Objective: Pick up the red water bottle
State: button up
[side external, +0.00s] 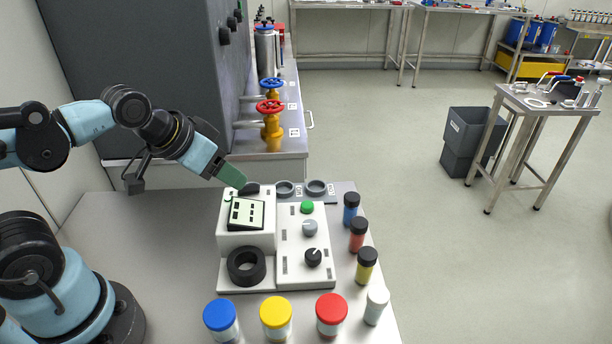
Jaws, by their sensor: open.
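A small bottle with a red body and black cap (357,236) stands upright at the right edge of the bench, between a blue one (351,209) and a yellow one (366,266). A wider clear container with a red lid (331,314) stands at the front edge. I cannot tell which of these two is the red water bottle. My gripper (234,184) is open, with green fingers, above the back left of the white device, well to the left of both. Its fingertips are small and partly unclear against the device.
A white device with a screen, knobs and a black ring (246,265) fills the middle of the bench. Blue-lidded (221,318) and yellow-lidded (276,316) containers and a white bottle (376,304) flank the red-lidded one. Two grey rings (316,187) and valves (271,110) are behind.

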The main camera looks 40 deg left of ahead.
jog(key=shift+o, duration=0.5)
jog(key=shift+w+d+r, duration=0.2)
jog(key=shift+w, duration=0.05)
jog(key=w+d+r+g, duration=0.3)
jog(key=w+d+g, duration=0.1)
jog(key=w+d, duration=0.35)
jog(key=g, duration=0.3)
send_over(357, 222)
jog(key=f, duration=0.3)
jog(key=shift+s+a+f, duration=0.1)
jog(key=shift+a+f, duration=0.1)
jog(key=shift+f, duration=0.05)
jog(key=shift+d+f, duration=0.25)
jog(key=shift+f, duration=0.2)
notch_tip(357, 222, down, 6)
jog(key=shift+f, duration=0.1)
jog(key=shift+w+d+f, duration=0.1)
jog(key=shift+w+f, duration=0.1)
jog(key=shift+f, duration=1.15)
jog(key=shift+w+d+f, duration=0.1)
jog(key=shift+w+f, duration=0.05)
jog(key=shift+f, duration=1.2)
